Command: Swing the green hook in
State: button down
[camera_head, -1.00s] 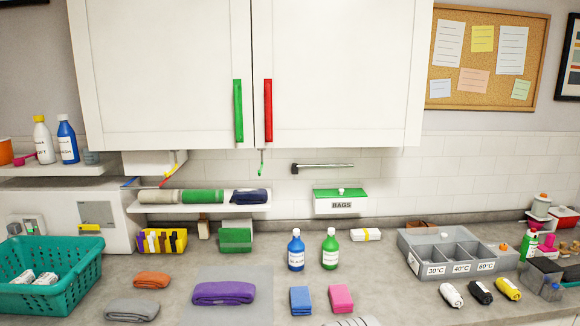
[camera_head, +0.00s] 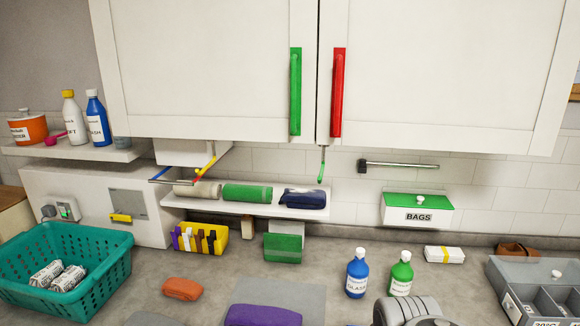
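A thin hook with a green lower end (camera_head: 321,170) hangs below the wall cabinet, just under the gap between its two doors. It points down and bends slightly at the tip. It is clear of the shelf items behind it. Its mounting under the cabinet edge is hidden. A rounded grey part at the bottom edge of the view looks like part of my arm. My gripper's fingers are not in view, and nothing touches the hook.
The white cabinet (camera_head: 220,70) has a green handle (camera_head: 296,92) and a red handle (camera_head: 338,92). Yellow (camera_head: 208,166) and blue (camera_head: 161,173) bars sit left. A metal rail (camera_head: 400,165) and BAGS box (camera_head: 418,210) are right. Bottles (camera_head: 358,272) stand on the counter below.

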aim_at(323, 165)
jog(key=u, duration=0.1)
jog(key=i, duration=0.15)
jog(key=u, duration=0.75)
jog(key=k, duration=0.85)
jog(key=u, duration=1.05)
jog(key=k, duration=0.5)
jog(key=u, duration=0.45)
jog(key=i, duration=1.7)
jog(key=z, duration=1.45)
jog(key=i, duration=0.65)
jog(key=z, duration=0.65)
